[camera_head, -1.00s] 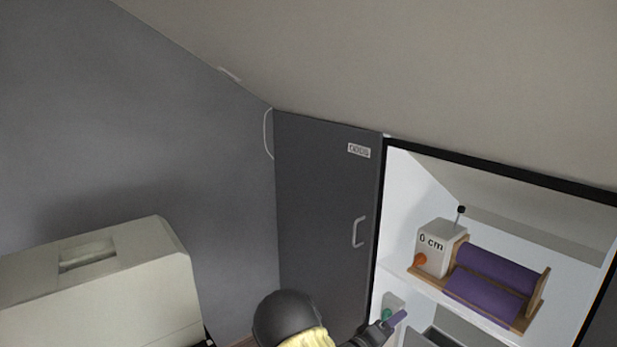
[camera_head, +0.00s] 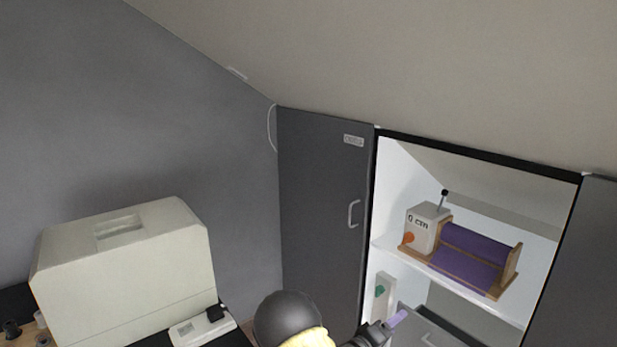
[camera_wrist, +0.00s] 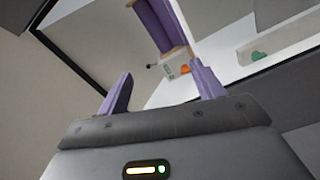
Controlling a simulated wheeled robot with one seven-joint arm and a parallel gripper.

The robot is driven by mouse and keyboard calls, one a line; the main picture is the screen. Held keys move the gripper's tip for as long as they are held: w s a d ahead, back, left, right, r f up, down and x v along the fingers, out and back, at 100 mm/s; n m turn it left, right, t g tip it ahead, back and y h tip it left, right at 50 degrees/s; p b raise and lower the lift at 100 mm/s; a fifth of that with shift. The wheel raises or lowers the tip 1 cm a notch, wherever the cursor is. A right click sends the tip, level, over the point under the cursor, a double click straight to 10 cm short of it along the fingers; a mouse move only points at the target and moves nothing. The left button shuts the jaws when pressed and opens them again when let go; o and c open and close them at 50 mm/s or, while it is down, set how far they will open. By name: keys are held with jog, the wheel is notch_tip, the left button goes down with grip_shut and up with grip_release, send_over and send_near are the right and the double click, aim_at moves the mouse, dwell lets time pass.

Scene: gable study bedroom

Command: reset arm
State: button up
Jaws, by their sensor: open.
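My gripper (camera_wrist: 160,88) shows in the wrist view with its two purple fingers spread apart and nothing between them. In the head view only a purple fingertip and part of my gripper (camera_head: 396,320) show at the bottom edge, in front of the open cupboard. My dark rounded arm link with a yellow part is beside it. The rest of my arm is out of the picture.
A grey cupboard door (camera_head: 318,215) stands left of the opening. On the white shelf (camera_head: 385,250) sits a roller device (camera_head: 425,228) with purple rollers. A beige case (camera_head: 130,265) stands at left, near a power strip (camera_head: 200,325). The sloped ceiling (camera_head: 420,70) hangs above.

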jog(key=s+a+r+m+g+y+p, duration=0.2)
jog(key=s+a+r+y+p, duration=0.1)
jog(key=s+r+y+p, duration=0.3)
jog(key=s+a+r+m+g+y+p, duration=0.1)
jog(key=s+a+r+g+y+p, duration=0.25)
jog(key=s+r+y, duration=0.3)
jog(key=s+r+g+y+p, duration=0.1)
jog(key=s+r, duration=0.2)
jog(key=s, duration=0.4)
jog(key=s+r+g+p, duration=0.2)
jog(key=s+r, duration=0.2)
jog(key=s, duration=0.3)
jog(key=shift+s+m+y, duration=0.25)
jog(key=shift+m+y, duration=0.1)
jog(key=shift+m, duration=0.05)
jog(key=shift+w, duration=0.15)
jog(key=shift+d, duration=0.1)
jog(key=shift+s, duration=0.2)
